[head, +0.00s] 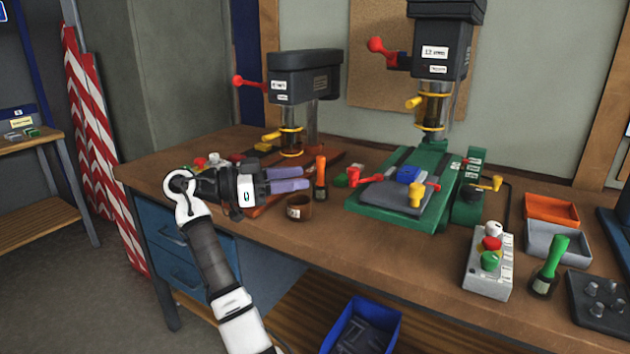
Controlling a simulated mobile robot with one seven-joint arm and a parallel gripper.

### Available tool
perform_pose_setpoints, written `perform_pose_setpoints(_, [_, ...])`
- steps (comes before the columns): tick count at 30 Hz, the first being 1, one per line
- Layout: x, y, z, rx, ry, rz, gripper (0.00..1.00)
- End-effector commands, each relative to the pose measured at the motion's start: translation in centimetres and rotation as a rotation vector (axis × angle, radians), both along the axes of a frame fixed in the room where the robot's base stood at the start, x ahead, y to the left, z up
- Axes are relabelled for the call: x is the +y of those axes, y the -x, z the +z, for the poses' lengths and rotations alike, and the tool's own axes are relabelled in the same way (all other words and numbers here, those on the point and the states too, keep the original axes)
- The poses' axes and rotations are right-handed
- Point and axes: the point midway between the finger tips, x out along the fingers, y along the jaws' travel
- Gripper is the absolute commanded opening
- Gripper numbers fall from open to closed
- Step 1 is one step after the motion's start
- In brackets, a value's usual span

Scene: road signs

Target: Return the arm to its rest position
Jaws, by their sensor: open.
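My gripper (288,180) is at the end of my white and dark grey arm, over the left front part of the workbench (400,272). Its two purple-grey fingers point to the right, one above the other in the picture, apart and with nothing seen between them. The arm rises from the bottom of the view and bends at the wrist.
A dark drill press (305,75) stands behind the gripper, and a larger green-based press (435,200) is to the right. A control box (488,262) with coloured buttons is near the front edge. Orange (551,210) and grey (557,244) trays lie at right. A blue bin (362,325) is below.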

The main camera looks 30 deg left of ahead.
Motion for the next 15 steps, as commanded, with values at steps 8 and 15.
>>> perform_pose_setpoints(8, [0.68, 0.65, 0.04, -0.001, -0.001, 0.000, 0.43])
perform_pose_setpoints(15, [0.66, 0.61, 0.03, -0.001, -0.001, 0.000, 0.43])
